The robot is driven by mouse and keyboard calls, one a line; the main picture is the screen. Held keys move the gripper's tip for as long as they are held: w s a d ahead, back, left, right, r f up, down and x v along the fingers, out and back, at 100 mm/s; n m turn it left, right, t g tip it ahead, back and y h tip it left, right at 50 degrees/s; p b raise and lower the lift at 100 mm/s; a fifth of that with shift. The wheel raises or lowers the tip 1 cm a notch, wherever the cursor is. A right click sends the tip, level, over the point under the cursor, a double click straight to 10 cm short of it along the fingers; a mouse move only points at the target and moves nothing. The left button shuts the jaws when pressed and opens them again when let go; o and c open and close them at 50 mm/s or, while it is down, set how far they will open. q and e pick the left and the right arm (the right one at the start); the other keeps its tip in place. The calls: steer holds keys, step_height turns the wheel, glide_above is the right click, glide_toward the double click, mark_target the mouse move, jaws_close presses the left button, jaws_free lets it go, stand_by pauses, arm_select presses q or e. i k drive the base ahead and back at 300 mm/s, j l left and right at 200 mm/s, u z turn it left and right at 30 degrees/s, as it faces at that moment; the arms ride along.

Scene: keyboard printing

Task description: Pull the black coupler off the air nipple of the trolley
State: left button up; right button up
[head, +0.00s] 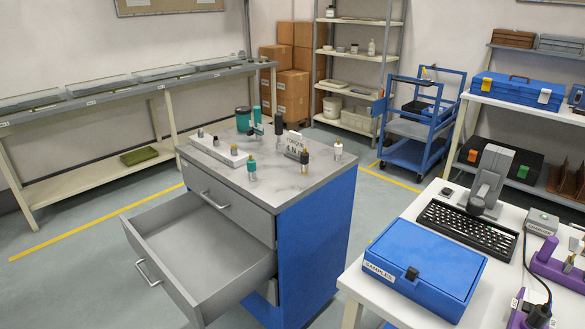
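A black object (415,107) rests on the trolley's middle level. Neither of my grippers is in view.
A blue cabinet (310,250) with an open empty drawer (205,255) stands in the middle, several small fittings on its top. At right, a white table (405,310) holds a blue case (425,268), a keyboard (466,230) and purple holders (556,268). Grey floor (80,265) is clear at left.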

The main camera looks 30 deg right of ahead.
mark_target(197, 251)
steer(key=i, duration=1.05)
steer(key=z, duration=2.35)
